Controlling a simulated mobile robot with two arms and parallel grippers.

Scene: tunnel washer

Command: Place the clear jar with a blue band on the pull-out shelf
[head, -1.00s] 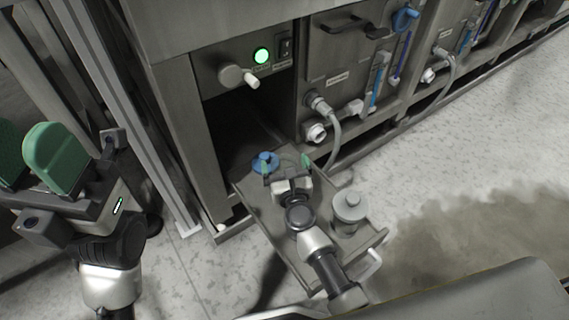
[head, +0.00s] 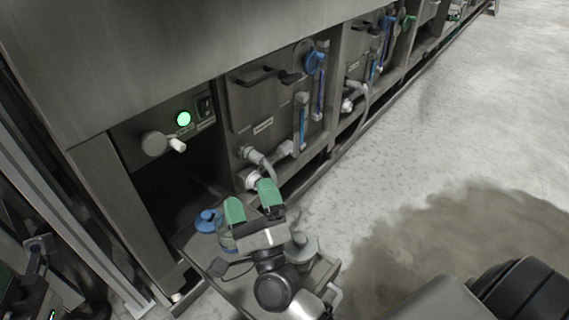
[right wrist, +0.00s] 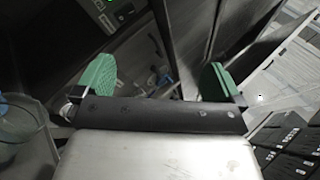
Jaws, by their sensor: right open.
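A clear jar with a bluish band (head: 228,241) stands on the pull-out shelf (head: 187,243), beside a blue-topped item (head: 209,220). My right gripper partly covers the jar. A clear glass vessel (right wrist: 22,140) shows at the left edge of the right wrist view, outside the fingers. My right gripper (head: 252,202) is open above the shelf, with its green fingers apart and nothing between them. The right wrist view also shows the fingers apart. Only part of my left gripper (head: 36,262) shows at the lower left; its fingertips cannot be made out.
A grey-lidded container (head: 301,243) stands on the shelf to the right, partly behind my right gripper. The washer front (head: 275,95) rises behind, with a hose (head: 268,168) and valves close by. A wet patch (head: 450,245) lies on the open floor at right.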

